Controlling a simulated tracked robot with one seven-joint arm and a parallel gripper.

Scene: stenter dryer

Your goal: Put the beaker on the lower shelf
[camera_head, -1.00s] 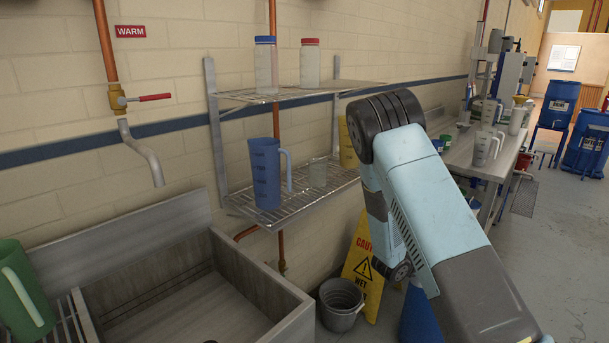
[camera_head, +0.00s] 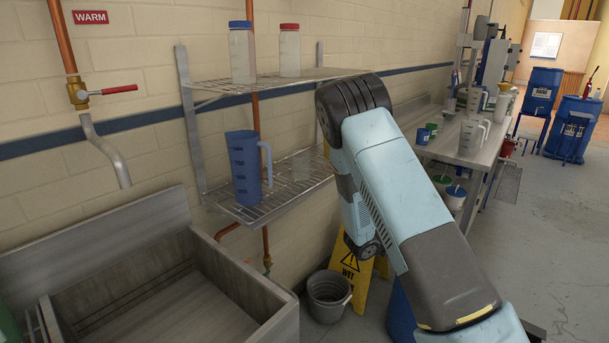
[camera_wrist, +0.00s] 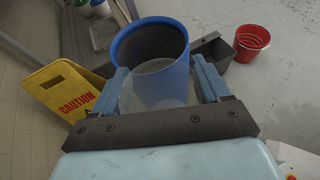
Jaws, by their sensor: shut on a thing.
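My gripper shows in the wrist view (camera_wrist: 160,85), its two blue fingers shut on a clear, see-through beaker (camera_wrist: 158,92). The beaker is held in front of a blue bin, away from the shelves. In the head view my own arm hides the gripper and the held beaker. The lower wire shelf (camera_head: 262,211) is on the wall, left of my arm. A blue jug (camera_head: 243,168) stands on it, with a faint clear vessel (camera_head: 303,164) to the right. My arm covers the shelf's right end.
The upper shelf (camera_head: 213,86) holds a blue-capped jar (camera_head: 242,52) and a red-capped jar (camera_head: 289,50). A sink (camera_head: 283,322) is at lower left. A grey bucket (camera_head: 327,297) and yellow caution sign (camera_head: 360,285) stand below the shelves.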

